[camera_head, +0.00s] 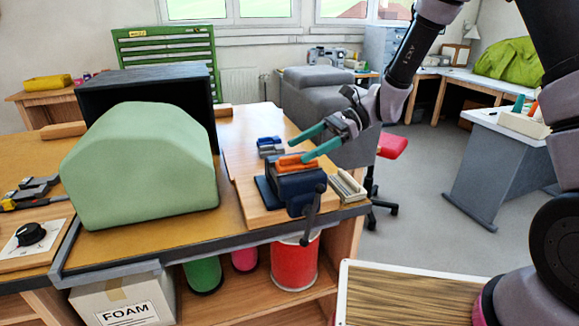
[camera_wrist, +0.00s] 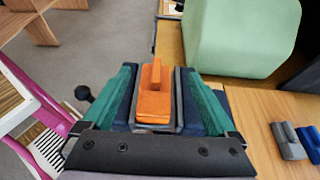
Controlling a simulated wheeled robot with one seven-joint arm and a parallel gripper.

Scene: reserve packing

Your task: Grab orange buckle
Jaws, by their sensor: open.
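The orange buckle (camera_head: 296,162) sits on top of a dark blue vise (camera_head: 294,186), between its jaws, on the wooden board. In the wrist view the buckle (camera_wrist: 154,100) lies between the vise's jaws with a raised orange tab at its far end. My gripper (camera_head: 306,146) is open at the vise. Its two green fingers reach to either side of the buckle, and in the wrist view my gripper (camera_wrist: 160,95) has the fingers outside the vise jaws, apart from the buckle. The lower part of the buckle is hidden by the vise.
A large green foam block (camera_head: 142,165) stands left of the vise, before a black open box (camera_head: 150,88). Blue and grey pieces (camera_head: 270,146) lie behind the vise. A small slotted block (camera_head: 347,187) is on its right. The vise handle (camera_head: 313,214) sticks out at the front edge.

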